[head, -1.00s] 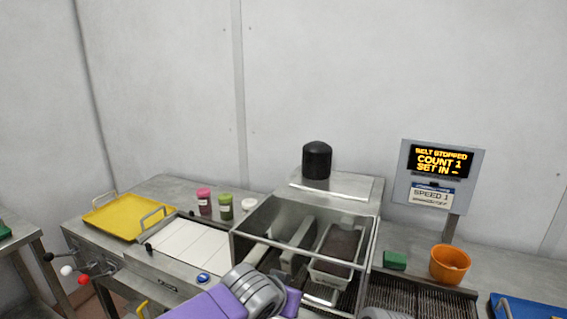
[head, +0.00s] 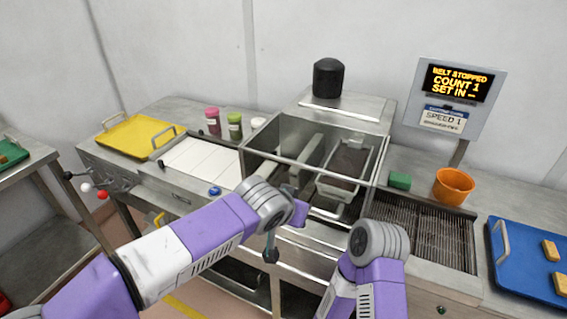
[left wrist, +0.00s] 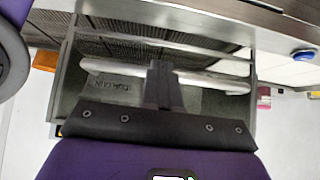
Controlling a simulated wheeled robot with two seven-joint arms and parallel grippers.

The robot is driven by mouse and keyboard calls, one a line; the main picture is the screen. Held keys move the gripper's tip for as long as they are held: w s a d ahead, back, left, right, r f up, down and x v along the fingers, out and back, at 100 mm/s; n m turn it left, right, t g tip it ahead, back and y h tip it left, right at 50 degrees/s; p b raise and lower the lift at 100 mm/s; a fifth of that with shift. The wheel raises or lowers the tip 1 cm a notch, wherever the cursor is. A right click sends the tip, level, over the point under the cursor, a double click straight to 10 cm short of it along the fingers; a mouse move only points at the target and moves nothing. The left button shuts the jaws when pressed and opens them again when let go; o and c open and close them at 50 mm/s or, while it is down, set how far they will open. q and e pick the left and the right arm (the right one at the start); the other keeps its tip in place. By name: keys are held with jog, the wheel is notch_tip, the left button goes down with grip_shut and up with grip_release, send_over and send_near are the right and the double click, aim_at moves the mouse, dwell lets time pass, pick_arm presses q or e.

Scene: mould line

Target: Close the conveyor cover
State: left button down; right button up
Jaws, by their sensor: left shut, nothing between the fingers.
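The conveyor cover looks like the steel-framed, see-through box (head: 315,133) over the belt at the middle of the head view. I cannot tell how far it is shut. A pale mould with dark brown filling (head: 345,165) sits inside its frame. My left gripper is in front of the box, its fingers hidden by my wrist in the head view. In the left wrist view the gripper (left wrist: 163,80) is shut and empty, overlapping a pale silver bar (left wrist: 215,80); I cannot tell if they touch. My right arm's wrist shows in front of the belt; its fingers are hidden.
A ridged belt (head: 430,230) runs right of the box. A yellow tray (head: 135,135), jars (head: 235,126) and blue button (head: 214,191) lie left.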

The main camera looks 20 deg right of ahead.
pick_arm(q)
jog(key=s+a+r+p, duration=0.3)
jog(key=s+a+r, duration=0.2)
jog(key=s+a, duration=0.3)
jog(key=shift+s+r, duration=0.15)
jog(key=shift+s, duration=0.45)
